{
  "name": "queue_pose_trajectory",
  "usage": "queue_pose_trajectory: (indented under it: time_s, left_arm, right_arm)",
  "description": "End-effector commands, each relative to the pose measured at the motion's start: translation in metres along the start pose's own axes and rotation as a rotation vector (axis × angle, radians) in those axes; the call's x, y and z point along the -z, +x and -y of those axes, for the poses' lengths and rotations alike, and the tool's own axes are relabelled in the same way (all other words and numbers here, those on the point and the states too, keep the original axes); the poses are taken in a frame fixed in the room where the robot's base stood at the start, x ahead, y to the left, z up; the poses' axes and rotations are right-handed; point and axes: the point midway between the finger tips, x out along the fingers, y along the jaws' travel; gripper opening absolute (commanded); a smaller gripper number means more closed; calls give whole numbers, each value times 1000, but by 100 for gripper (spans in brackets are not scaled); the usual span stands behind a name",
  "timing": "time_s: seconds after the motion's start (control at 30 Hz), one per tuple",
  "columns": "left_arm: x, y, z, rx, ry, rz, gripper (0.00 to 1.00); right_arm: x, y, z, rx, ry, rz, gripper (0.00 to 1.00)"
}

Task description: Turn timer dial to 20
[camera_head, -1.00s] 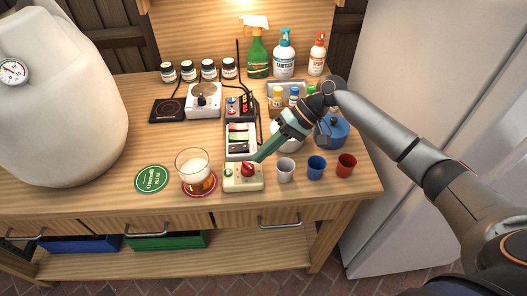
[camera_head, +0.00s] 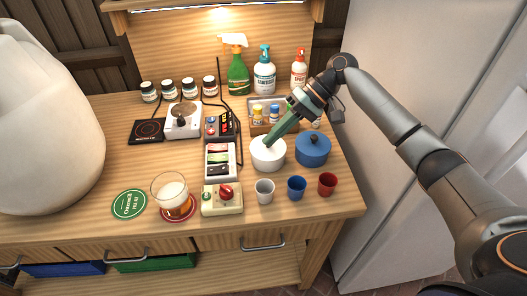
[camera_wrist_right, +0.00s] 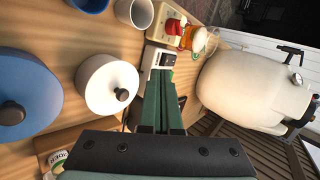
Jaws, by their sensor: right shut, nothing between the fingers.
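The timer, a cream box (camera_head: 210,209), stands near the front edge of the table with a red dial (camera_head: 226,191) on top. The dial's setting is too small to read. The red dial also shows near the top of the right wrist view (camera_wrist_right: 174,27). My right gripper (camera_head: 268,143) is shut and empty. Its green fingers point down above the white lidded pot, behind and to the right of the timer, apart from the dial. My left gripper is not in view.
A beer glass (camera_head: 170,190) stands left of the timer. Grey (camera_head: 265,192), blue (camera_head: 297,188) and red cups (camera_head: 327,184) stand to its right. The white pot (camera_head: 268,158) and blue pot (camera_head: 313,150) are behind them. A device with coloured panels (camera_head: 220,161) lies behind the timer.

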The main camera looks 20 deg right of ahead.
Motion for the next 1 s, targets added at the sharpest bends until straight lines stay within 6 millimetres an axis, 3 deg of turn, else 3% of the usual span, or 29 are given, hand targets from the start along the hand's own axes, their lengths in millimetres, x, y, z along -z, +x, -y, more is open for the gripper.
queue_pose_trajectory:
  time_s: [0.13, 0.27, 0.7, 0.83, 1.0]
  left_arm:
    - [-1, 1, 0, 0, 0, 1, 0]
    - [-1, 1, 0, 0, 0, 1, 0]
    - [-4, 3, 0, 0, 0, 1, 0]
    - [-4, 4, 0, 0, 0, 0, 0]
    - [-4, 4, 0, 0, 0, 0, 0]
  right_arm:
    - [2, -6, 2, -6, -37, 7, 0]
    - [1, -3, 8, -36, -215, 38, 0]
    - [-4, 8, 41, -160, -1382, 351, 0]
    - [-4, 7, 49, -160, -1659, 462, 0]
    - [-4, 5, 55, -146, -1868, 556, 0]
